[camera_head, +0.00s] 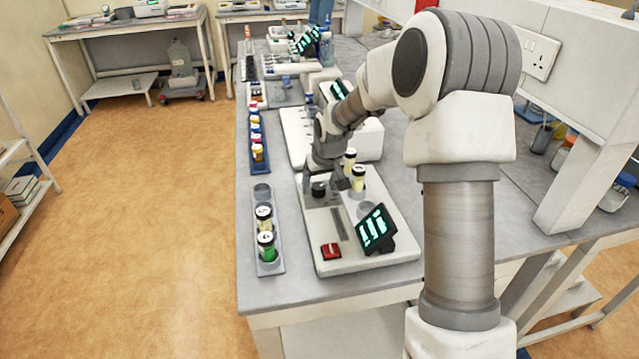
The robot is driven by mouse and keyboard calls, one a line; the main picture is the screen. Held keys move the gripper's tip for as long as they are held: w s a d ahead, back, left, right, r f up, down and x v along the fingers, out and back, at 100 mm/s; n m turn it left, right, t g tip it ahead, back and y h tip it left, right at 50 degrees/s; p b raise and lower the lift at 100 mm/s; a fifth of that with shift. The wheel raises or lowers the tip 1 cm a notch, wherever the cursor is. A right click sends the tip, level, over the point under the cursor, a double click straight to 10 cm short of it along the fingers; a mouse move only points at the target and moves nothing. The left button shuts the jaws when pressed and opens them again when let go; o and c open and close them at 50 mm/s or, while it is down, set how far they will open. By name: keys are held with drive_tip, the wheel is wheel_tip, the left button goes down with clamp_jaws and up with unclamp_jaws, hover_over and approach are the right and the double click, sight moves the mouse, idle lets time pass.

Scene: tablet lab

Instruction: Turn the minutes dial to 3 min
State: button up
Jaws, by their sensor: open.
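The white tablet-testing device (365,258) stands on the near part of the grey bench. It carries a black dial (319,189), a slot, a red switch (331,251) and a tilted black display (376,229) with green digits too small to read surely. I cannot read the dial's setting or markings. My gripper (332,181) is over the back left of the device, fingers pointing down, close beside or above the dial. It is open and holds nothing that I can see. Whether a finger touches the dial is unclear.
A grey rack (268,268) with vials is left of the device, a blue rack (252,168) farther back. More instruments line the bench behind. The wall panel with a socket (536,53) is at right.

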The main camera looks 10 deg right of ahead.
drive_tip(key=shift+r, duration=0.1)
drive_tip(key=a+p+v, duration=0.1)
drive_tip(key=v, duration=1.6)
drive_tip(key=shift+d, duration=0.5)
drive_tip(key=shift+s+r, duration=0.15)
drive_tip(key=shift+s, duration=0.05)
drive_tip(key=s+r+m+t, duration=0.1)
drive_tip(key=s+r, duration=0.2)
drive_tip(key=s, duration=2.5)
drive_tip(key=shift+s+a+r+m+h, duration=0.2)
drive_tip(key=shift+a+r+m+h, duration=0.1)
drive_tip(key=shift+a, duration=0.2)
